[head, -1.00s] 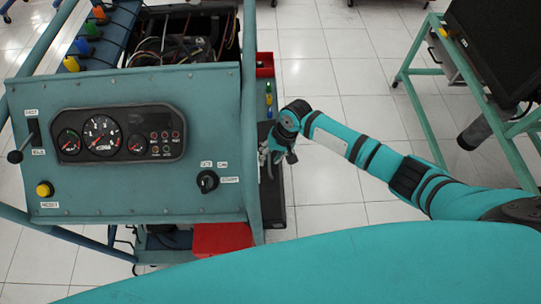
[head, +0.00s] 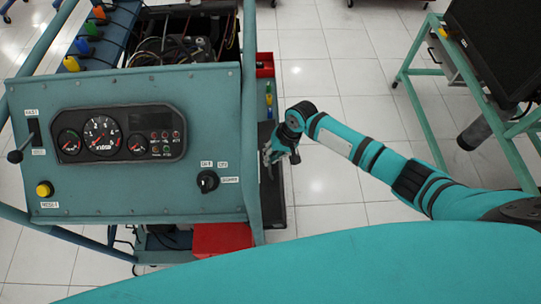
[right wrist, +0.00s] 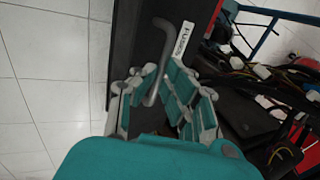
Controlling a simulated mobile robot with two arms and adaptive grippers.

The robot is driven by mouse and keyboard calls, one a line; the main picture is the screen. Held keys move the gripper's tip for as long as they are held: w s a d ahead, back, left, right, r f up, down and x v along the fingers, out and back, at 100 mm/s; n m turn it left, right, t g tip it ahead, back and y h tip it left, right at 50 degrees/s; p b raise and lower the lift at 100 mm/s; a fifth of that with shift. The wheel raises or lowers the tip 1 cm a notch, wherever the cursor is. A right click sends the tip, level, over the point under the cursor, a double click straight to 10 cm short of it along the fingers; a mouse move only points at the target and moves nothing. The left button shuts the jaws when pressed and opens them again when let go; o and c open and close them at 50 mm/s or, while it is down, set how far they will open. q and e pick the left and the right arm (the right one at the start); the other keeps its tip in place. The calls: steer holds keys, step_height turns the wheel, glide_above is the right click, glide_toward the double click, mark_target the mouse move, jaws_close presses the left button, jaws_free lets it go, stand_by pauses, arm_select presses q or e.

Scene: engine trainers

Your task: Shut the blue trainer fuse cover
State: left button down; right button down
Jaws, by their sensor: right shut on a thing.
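The blue trainer (head: 215,85) fills the left of the head view, its gauge panel facing up. The fuse cover (right wrist: 128,45) is a dark flat panel with a white FUSES label (right wrist: 184,40) and a bent grey bar handle (right wrist: 163,45) in the right wrist view. In the head view, a dark panel (head: 275,212) shows at the trainer's right side. My right gripper (head: 270,155) is beside that side; in the wrist view its fingers (right wrist: 157,85) are shut around the handle's lower part. The cover's hinge and exact angle cannot be told. My left gripper is not in view.
A red box (head: 222,238) sits low at the trainer's front right. Cables and dark parts (right wrist: 270,75) lie right of the cover in the wrist view. A green stand (head: 425,100) with a dark screen is at the far right. Tiled floor is clear between.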

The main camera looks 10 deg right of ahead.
mark_target(279, 166)
steer(key=shift+y, duration=0.8)
steer(key=d+f, duration=0.1)
steer(key=d+f+b, duration=0.1)
steer(key=d, duration=0.1)
steer(key=shift+s+d+f, duration=0.1)
steer(key=shift+s+f, duration=0.15)
steer(key=shift+s, duration=0.1)
steer(key=shift+d+f, duration=0.1)
steer(key=shift+d, duration=0.05)
steer(key=shift+s, duration=0.15)
steer(key=c, duration=1.4)
jaws_free()
steer(key=shift+f, duration=0.2)
steer(key=shift+r, duration=0.25)
steer(key=v, duration=1.1)
steer(key=shift+d+r, duration=0.2)
steer(key=shift+r, duration=0.1)
steer(key=shift+s, duration=0.15)
